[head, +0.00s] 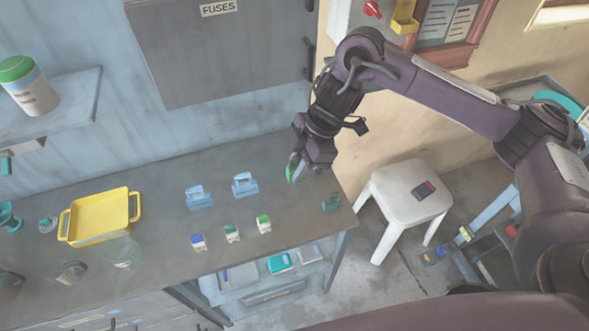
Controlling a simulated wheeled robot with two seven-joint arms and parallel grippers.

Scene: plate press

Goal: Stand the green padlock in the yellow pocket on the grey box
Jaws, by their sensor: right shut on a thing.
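My right gripper (297,172) is shut on a green thing (291,168), which looks like the green padlock. It is held above the right end of the grey counter, close to the wall. The gripper's fingers and body hide most of it. The grey box (343,20) is on the wall at the top, right of the cabinet. It carries a red knob (373,9) and the yellow pocket (404,23) on its right side. The pocket is up and to the right of my gripper, well apart from it. My left gripper is out of view.
On the counter (215,218) are a yellow tray (98,218), two pale blue holders (199,197) and several small cartons (264,223). A white stool (406,196) stands right of the counter. The grey FUSES cabinet (225,55) juts from the wall left of my right arm.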

